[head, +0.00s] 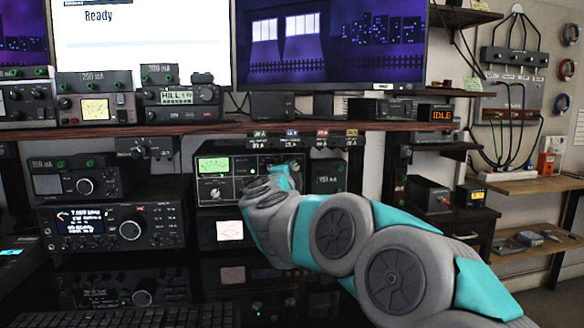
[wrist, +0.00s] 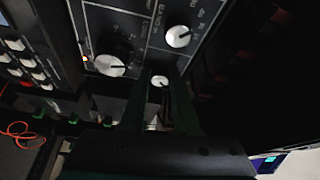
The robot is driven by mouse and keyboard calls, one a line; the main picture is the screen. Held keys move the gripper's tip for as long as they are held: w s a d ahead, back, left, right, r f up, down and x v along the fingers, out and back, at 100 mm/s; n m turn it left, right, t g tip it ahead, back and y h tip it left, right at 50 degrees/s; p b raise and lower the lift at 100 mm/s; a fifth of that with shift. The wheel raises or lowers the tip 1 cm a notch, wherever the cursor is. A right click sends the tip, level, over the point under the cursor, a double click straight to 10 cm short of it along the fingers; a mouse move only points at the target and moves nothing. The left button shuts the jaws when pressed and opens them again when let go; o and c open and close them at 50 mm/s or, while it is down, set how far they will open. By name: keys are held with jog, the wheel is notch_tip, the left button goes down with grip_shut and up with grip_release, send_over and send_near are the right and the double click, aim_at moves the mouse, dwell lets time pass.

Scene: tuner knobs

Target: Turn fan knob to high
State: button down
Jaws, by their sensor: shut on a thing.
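A black tuner panel with a lit green meter (head: 213,165) stands on the shelf in the middle of the head view. In the wrist view my gripper (wrist: 161,88) has a finger on each side of a small white knob (wrist: 160,81) on the panel and is shut on it. The knob's label and its pointer setting cannot be read, so I cannot confirm from print that it is the fan knob. In the head view my gripper (head: 282,178) is at the panel's right part, and my arm hides that knob.
A larger white knob (wrist: 110,65) and another white knob (wrist: 178,36) are close to my fingers on the same panel. The wooden shelf (head: 180,130) runs just above the tuner. A radio (head: 110,226) stands to the left and a keyboard (head: 130,318) lies in front.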

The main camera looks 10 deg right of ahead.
jog(key=shift+d, duration=0.15)
jog(key=c, duration=0.9)
grip_release()
jog(key=shift+s, duration=0.1)
jog(key=shift+b+v, duration=0.45)
jog(key=shift+v, duration=3.4)
